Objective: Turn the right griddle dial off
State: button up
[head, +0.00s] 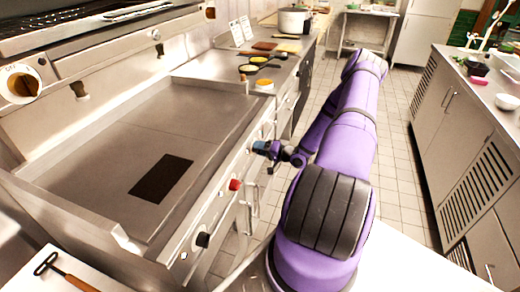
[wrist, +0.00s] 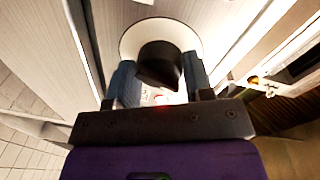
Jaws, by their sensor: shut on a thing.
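The griddle (head: 125,125) is a flat steel plate with a dark rectangular patch, at the left in the head view. Its front panel carries a black dial (head: 203,240) at the near end and a red knob (head: 235,185) farther along. My gripper (head: 261,147) is at the panel's far right end, beyond the red knob. In the wrist view my gripper (wrist: 160,84) has its two fingers on either side of a black dial (wrist: 158,64) with a pale round plate behind it, and is shut on it. The fingers hide this dial in the head view, and its marking cannot be read.
Small pans (head: 258,61) and a yellow-topped bowl (head: 265,85) stand on the counter beyond the griddle. A wooden-handled scraper (head: 65,275) lies at the near left. The tiled aisle (head: 400,170) is open between the griddle line and the right-hand counter (head: 470,85).

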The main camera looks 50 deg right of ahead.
jog(key=shift+s+f+n, duration=0.1)
jog(key=shift+f+n, duration=0.05)
jog(key=shift+n, duration=1.85)
jog(key=o, duration=0.9)
jog(key=shift+t, duration=0.3)
jog(key=v, duration=1)
jog(key=shift+s, duration=0.35)
jog(key=shift+r, duration=0.25)
